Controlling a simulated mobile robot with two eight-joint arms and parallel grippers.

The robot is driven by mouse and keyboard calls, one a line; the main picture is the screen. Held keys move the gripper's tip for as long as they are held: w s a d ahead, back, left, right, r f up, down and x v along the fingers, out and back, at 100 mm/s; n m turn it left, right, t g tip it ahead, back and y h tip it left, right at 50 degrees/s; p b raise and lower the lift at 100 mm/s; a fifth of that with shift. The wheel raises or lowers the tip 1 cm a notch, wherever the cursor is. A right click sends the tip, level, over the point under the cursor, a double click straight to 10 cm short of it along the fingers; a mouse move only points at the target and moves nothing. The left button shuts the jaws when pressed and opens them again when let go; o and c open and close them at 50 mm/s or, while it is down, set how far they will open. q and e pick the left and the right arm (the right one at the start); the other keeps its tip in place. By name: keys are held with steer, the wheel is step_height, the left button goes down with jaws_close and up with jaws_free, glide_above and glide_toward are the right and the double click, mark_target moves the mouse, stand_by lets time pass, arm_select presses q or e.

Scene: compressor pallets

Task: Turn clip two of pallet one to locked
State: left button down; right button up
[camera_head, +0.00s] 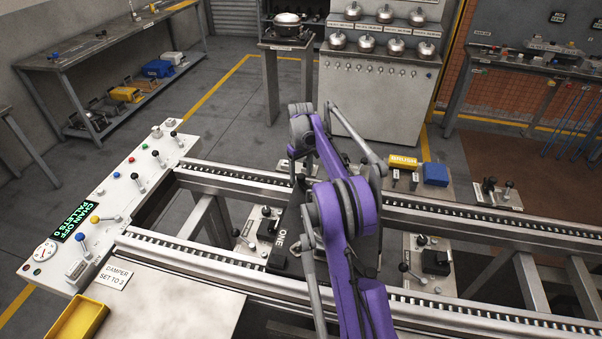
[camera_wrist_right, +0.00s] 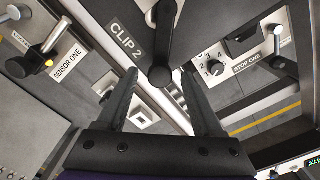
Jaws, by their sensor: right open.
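Pallet one (camera_head: 288,222) is a dark plate marked ONE on the roller line, partly hidden by my purple right arm in the head view. I cannot tell whether the lever touches a finger. My left gripper is not in view.
In the head view, a control panel (camera_head: 107,205) and yellow tray (camera_head: 76,318) are at left. The rails (camera_head: 480,215) run right.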

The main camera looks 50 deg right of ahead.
step_height(320, 180, up, 11)
steer(key=shift+f+p, duration=0.2)
steer(key=shift+p, duration=0.2)
steer(key=shift+a, duration=0.1)
stand_by(0.3)
steer(key=s+a+r+n+t, duration=0.15)
steer(key=s+a, duration=0.25)
steer(key=a, duration=0.8)
steer(key=s+a+r+t, duration=0.1)
steer(key=s+a+r, duration=0.2)
steer(key=a, duration=0.9)
steer(key=s+a+f+t, duration=0.1)
steer(key=s+a+f, duration=0.4)
steer(key=s+a, duration=0.2)
steer(key=s+a+f+t, duration=0.2)
steer(key=s+a+f, duration=0.4)
steer(key=s, duration=0.5)
steer(key=shift+s+a+n, duration=0.15)
steer(key=shift+a+n, duration=0.3)
steer(key=shift+a, duration=0.05)
